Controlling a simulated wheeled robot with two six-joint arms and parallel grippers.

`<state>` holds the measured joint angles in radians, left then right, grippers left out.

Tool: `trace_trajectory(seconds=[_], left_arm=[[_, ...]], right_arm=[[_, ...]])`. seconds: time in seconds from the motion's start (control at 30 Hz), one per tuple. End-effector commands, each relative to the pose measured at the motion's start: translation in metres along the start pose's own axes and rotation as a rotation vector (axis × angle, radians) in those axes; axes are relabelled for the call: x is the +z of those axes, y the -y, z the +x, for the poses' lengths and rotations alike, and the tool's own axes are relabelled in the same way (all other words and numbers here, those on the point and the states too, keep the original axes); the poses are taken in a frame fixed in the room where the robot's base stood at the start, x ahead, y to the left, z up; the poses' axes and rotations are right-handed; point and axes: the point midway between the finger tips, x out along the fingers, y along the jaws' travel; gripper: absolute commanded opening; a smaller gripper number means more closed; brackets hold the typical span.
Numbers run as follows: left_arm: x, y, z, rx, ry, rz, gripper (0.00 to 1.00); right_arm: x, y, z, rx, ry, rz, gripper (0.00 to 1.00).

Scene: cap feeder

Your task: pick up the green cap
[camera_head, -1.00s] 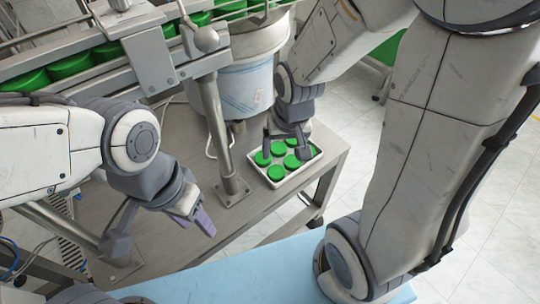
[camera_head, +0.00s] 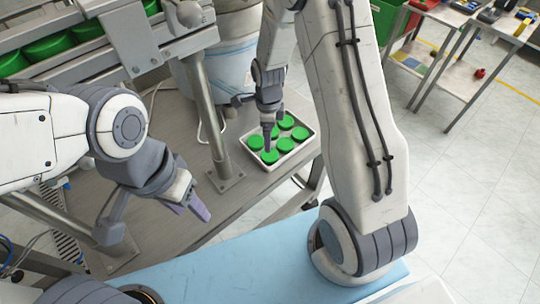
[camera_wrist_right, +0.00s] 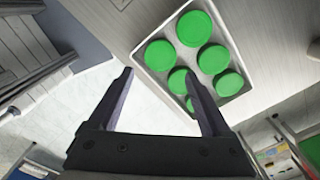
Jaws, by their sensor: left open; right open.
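Several green caps (camera_head: 285,144) lie in a white tray (camera_head: 294,156) on the metal table. My right gripper (camera_head: 268,146) points down over the left part of the tray, seen nearly edge-on. In the right wrist view its jaws (camera_wrist_right: 157,77) are open with nothing between them. One finger overlaps the caps (camera_wrist_right: 193,28) at the tray's near end; the other is over pale floor. I cannot tell the height above the caps. My left gripper (camera_head: 200,209) is open and empty, left of the tray near the table's front edge.
A conveyor with green caps (camera_head: 48,47) runs across the upper left. A metal post (camera_head: 212,125) stands on the table left of the tray, between my two grippers. A white-and-blue drum (camera_head: 222,72) is behind. Shelving (camera_head: 455,75) stands at the upper right.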

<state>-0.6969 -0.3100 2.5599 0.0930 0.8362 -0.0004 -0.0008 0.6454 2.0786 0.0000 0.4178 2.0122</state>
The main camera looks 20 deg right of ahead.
Motion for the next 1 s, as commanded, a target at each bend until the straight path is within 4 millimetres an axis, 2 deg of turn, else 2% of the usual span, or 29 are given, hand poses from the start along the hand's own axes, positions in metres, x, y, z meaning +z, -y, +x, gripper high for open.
trace_trajectory(seconds=[0.1, 0.37, 0.7, 0.97, 1.0], left_arm=[[0.000, 0.000, -0.001, 0.000, 0.000, 0.000, 0.50], [0.000, 0.000, -0.002, 0.000, 0.000, 0.000, 0.50], [-0.001, -0.001, -0.010, 0.000, 0.000, 0.000, 0.50], [-0.001, -0.001, -0.009, 0.000, 0.000, 0.000, 0.50], [-0.001, -0.001, -0.009, 0.000, 0.000, 0.000, 0.50]], right_arm=[[-0.001, -0.001, 0.021, 0.004, -0.002, 0.000, 0.82], [-0.001, -0.001, 0.043, 0.002, -0.001, -0.002, 0.82], [-0.003, 0.001, 0.087, 0.002, -0.001, -0.003, 0.82], [-0.002, 0.001, 0.091, -0.001, 0.000, -0.004, 0.82], [-0.002, 0.001, 0.091, -0.001, 0.000, -0.004, 0.79]])
